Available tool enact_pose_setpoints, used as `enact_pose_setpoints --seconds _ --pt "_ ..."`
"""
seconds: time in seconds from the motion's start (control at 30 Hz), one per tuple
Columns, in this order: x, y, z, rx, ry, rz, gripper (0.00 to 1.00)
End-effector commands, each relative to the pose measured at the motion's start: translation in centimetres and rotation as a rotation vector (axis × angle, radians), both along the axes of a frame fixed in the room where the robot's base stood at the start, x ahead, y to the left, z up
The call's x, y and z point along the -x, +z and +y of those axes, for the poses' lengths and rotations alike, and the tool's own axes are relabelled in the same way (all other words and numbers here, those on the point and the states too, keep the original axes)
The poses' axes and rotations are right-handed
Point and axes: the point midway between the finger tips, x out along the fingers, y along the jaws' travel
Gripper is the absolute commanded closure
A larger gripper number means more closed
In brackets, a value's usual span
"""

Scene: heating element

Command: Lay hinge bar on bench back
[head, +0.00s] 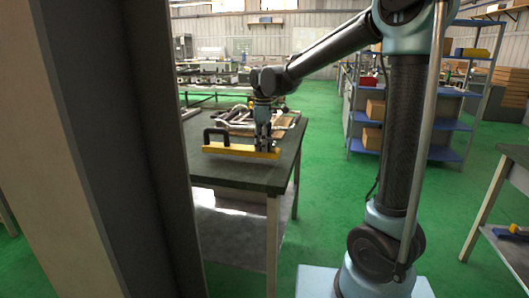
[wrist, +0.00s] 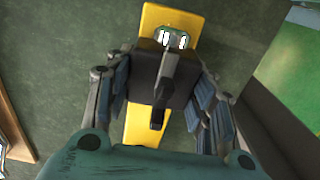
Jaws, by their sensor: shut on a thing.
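The hinge bar (head: 232,150) is a long yellow bar with a black arched handle at its left end in the head view. It lies level, on or just above the front part of the dark bench top (head: 228,176); I cannot tell if it touches. My gripper (head: 264,146) points down at the bar's right part. In the wrist view the yellow bar (wrist: 172,18) runs between the fingers of my gripper (wrist: 160,98), which is shut on a black block on the bar. The block and fingers hide the bar's middle.
Bent metal tubes (head: 238,120) lie on the bench behind the bar. A blue shelf rack (head: 405,152) with boxes stands to the right. A large dark post (head: 150,150) blocks the left of the head view. Green floor (head: 325,190) is clear right of the bench.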

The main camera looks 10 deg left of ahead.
Motion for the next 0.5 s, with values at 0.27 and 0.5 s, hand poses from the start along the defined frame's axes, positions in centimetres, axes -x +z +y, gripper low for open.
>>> enact_pose_setpoints --seconds 0.27,0.5 --pt "0.0 -3.0 0.0 -0.001 0.0 0.0 1.0" --pt "0.0 -3.2 0.0 0.0 0.0 0.0 0.44"
